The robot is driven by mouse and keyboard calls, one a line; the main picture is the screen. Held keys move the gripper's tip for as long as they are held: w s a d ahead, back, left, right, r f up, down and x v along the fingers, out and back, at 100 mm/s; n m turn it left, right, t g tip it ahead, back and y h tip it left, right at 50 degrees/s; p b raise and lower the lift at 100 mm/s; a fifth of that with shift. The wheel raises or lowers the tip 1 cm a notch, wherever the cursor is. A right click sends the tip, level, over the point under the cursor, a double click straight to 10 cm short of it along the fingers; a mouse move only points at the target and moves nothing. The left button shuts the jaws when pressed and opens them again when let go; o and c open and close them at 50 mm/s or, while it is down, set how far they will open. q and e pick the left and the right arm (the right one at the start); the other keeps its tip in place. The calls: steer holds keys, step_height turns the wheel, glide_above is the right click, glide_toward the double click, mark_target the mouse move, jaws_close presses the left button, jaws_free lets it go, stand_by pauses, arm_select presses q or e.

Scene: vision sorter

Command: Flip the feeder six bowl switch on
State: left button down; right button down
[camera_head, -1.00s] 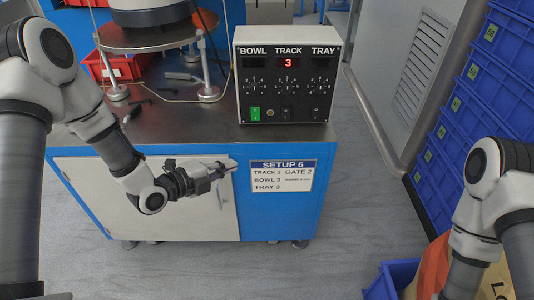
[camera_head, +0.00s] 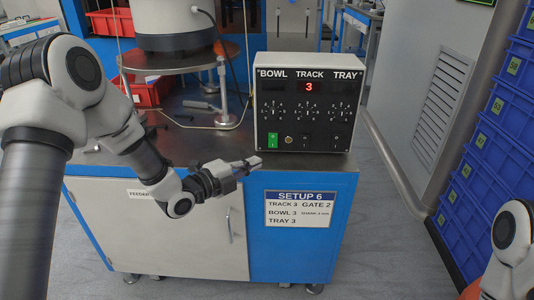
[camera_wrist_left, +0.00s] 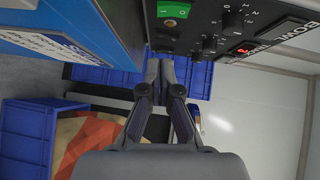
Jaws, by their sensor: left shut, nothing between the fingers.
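The control box (camera_head: 303,95) stands on the feeder's metal top, marked BOWL, TRACK and TRAY. Its green bowl switch (camera_head: 272,140) is at the lower left of the panel and also shows at the top of the left wrist view (camera_wrist_left: 172,10). Only the TRACK display (camera_head: 309,87) clearly shows a red 3; the BOWL display looks dark. My left gripper (camera_head: 258,162) is shut and empty, just below and left of the switch in the head view. In the left wrist view its fingertips (camera_wrist_left: 161,60) appear apart from the switch. My right gripper is out of view.
A sign reading SETUP 6 (camera_head: 297,208) is on the cabinet front below the box. The bowl feeder (camera_head: 172,22) stands behind and left. Blue crates (camera_head: 500,140) are stacked at the right. Grey floor lies between cabinet and crates.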

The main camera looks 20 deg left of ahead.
mark_target(277, 147)
arm_select(q)
steer(key=w, duration=0.2)
steer(key=w+d, duration=0.1)
steer(key=w, duration=0.2)
steer(key=w+f+b, duration=0.1)
steer(key=w, duration=0.1)
steer(key=shift+w+d, duration=0.2)
steer(key=shift+d, duration=0.05)
steer(key=shift+w+a, duration=0.1)
steer(key=shift+w, duration=0.3)
